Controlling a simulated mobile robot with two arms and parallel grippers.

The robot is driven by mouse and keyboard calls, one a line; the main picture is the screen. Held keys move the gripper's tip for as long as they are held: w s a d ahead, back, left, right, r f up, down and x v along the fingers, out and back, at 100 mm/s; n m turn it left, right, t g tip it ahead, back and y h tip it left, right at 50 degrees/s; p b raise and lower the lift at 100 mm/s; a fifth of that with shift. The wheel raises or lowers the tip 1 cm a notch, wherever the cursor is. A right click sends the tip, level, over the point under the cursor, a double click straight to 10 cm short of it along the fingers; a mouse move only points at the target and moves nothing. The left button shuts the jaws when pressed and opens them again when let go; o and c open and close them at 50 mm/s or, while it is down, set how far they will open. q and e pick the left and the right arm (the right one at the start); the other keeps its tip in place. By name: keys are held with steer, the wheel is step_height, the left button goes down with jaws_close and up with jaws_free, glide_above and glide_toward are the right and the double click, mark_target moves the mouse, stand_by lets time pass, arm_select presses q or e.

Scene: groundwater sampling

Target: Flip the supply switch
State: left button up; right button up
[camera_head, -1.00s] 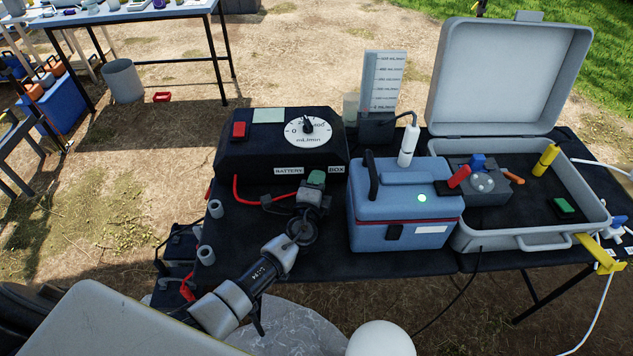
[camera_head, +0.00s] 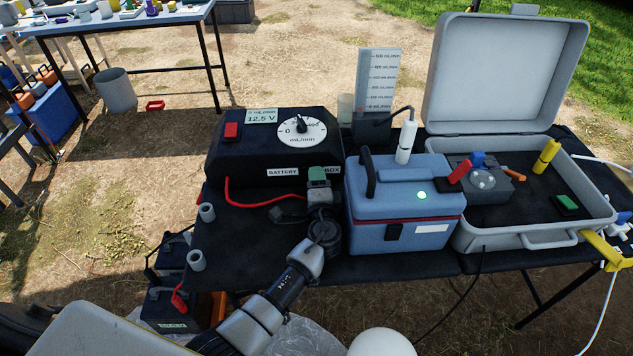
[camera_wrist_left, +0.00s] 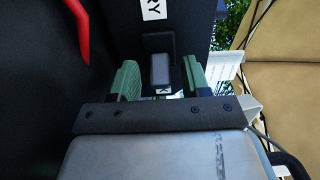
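The black battery box (camera_head: 270,155) stands on the table, with the labels BATTERY and BOX on its front. Its display (camera_head: 262,117) reads 0 mL/min and 12.5 V. My left gripper (camera_head: 319,180), with green fingertips, is at the box's front, by the BOX label. In the left wrist view, the left gripper (camera_wrist_left: 160,80) is open. A small grey block in a dark mount, seemingly the supply switch (camera_wrist_left: 160,70), sits between the fingers with gaps on both sides. The gripper hides this block in the head view. My right gripper is out of view.
A red button (camera_head: 231,131) and a dial (camera_head: 302,133) are on the box top. A red cable (camera_head: 255,204) runs along its front. A blue cooler (camera_head: 405,205) stands close right of the gripper, and an open grey case (camera_head: 530,240) beyond it.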

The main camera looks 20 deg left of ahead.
arm_select(q)
steer(key=v, duration=1)
steer(key=shift+s+d+r+b, duration=0.1)
steer(key=shift+s+d+b, duration=0.1)
steer(key=shift+s+b, duration=0.15)
